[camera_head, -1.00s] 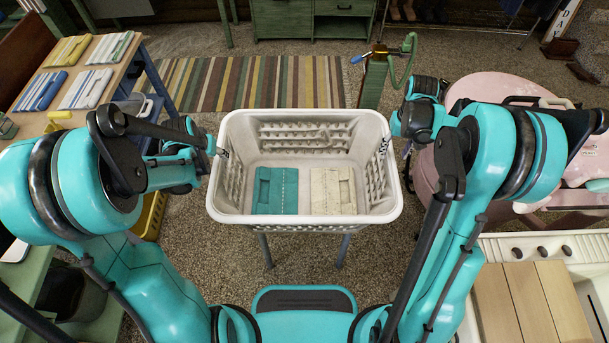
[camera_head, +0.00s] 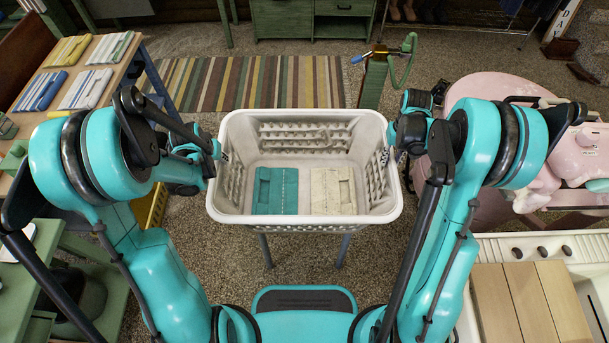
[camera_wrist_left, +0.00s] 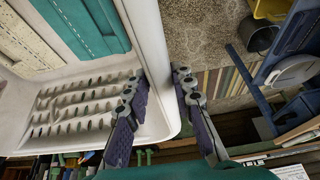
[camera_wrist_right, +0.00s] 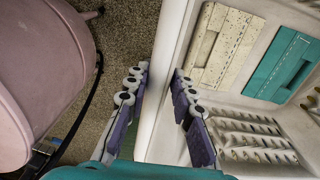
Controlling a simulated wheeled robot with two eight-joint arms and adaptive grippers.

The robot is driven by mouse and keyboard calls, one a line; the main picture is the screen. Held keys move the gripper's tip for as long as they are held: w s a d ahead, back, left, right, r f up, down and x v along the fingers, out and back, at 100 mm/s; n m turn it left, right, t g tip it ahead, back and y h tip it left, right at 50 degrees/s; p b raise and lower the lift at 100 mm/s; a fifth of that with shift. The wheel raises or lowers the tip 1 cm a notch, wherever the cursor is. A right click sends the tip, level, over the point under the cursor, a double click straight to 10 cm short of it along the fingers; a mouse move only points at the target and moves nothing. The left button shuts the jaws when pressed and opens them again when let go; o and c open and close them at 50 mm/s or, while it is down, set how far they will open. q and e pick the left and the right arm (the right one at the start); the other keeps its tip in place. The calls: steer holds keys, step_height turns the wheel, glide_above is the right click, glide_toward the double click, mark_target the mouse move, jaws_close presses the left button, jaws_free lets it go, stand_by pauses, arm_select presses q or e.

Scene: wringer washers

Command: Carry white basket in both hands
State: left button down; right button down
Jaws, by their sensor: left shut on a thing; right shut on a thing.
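The white basket (camera_head: 305,219) is in the middle of the head view, level, with slotted walls. A folded teal cloth (camera_head: 275,190) and a folded cream cloth (camera_head: 333,191) lie side by side in its bottom. My left gripper (camera_head: 218,152) is at the basket's left wall; in the left wrist view its fingers (camera_wrist_left: 160,90) straddle the rim, one inside and one outside. My right gripper (camera_head: 391,134) is at the right wall; in the right wrist view its fingers (camera_wrist_right: 162,82) straddle the rim the same way. Both are shut on the basket.
A table with folded towels (camera_head: 88,88) stands at the left. A pink washer (camera_head: 480,110) is close to my right arm. A white sink unit with wooden slats (camera_head: 535,300) is at the lower right. A striped rug (camera_head: 250,83) lies on open floor beyond the basket.

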arm_select(q)
steer(key=shift+r, duration=0.1)
